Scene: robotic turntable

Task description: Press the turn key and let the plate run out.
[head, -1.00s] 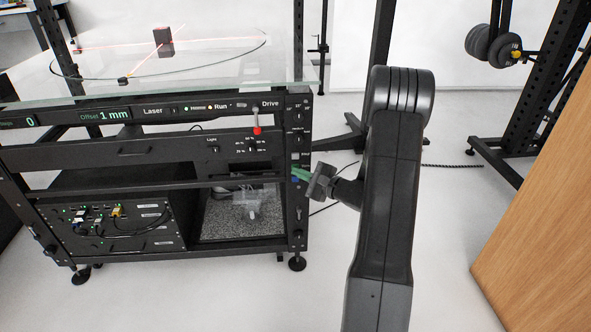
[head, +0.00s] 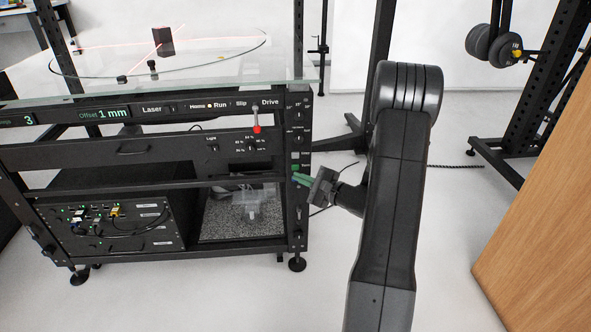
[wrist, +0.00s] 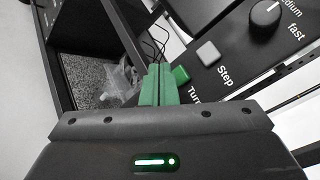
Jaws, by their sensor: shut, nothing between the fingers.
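The green turn key (wrist: 181,75) sits on the sloping side panel, below the grey Step key (wrist: 208,52); its label is partly hidden. It also shows in the head view (head: 295,168). My gripper (wrist: 160,68) is shut and empty, its green fingers together just left of the turn key in the wrist view; I cannot tell if they touch it. In the head view my gripper (head: 297,177) is at the rack's right post, just below the key. The round plate (head: 215,62) lies on top, bearing a dark block (head: 163,41). The left display (head: 29,121) reads 3.
A black knob (wrist: 265,12) marked medium and fast sits above the Step key. A red-tipped lever (head: 257,129) stands out from the front panel. A wooden panel (head: 535,190) is at the right; the floor between it and my arm is clear.

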